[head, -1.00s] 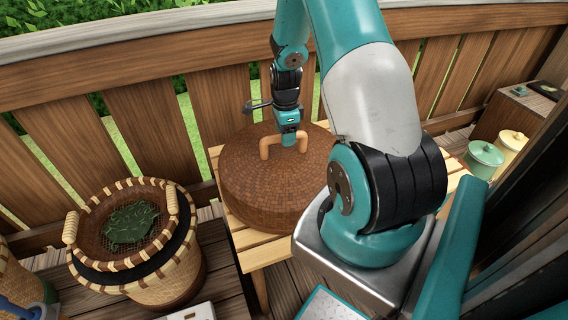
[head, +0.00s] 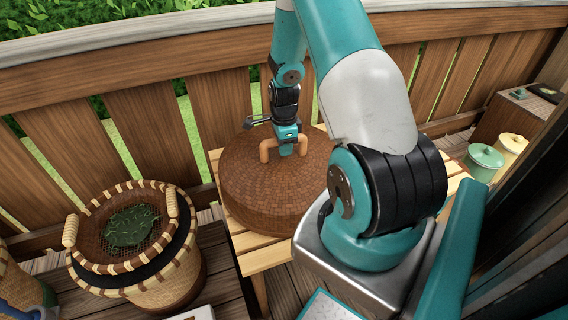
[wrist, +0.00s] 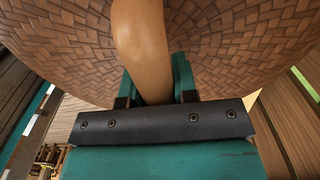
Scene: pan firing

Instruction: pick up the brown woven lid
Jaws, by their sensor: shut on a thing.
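The brown woven lid (head: 265,190) is a large round drum shape with a tan arched handle (head: 265,151) on top. In the head view it is on or just above the slatted wooden table. My gripper (head: 287,150) points down at the handle. In the wrist view my gripper (wrist: 155,85) is shut on the tan handle (wrist: 143,40), with a finger on each side of it. The woven top of the lid (wrist: 235,40) fills the wrist view behind the handle. The lid's underside is hidden.
A wooden slatted table (head: 258,250) is under the lid. A round basket (head: 165,275) with a green leaf (head: 132,226) stands at left. A wooden fence (head: 160,115) runs behind.

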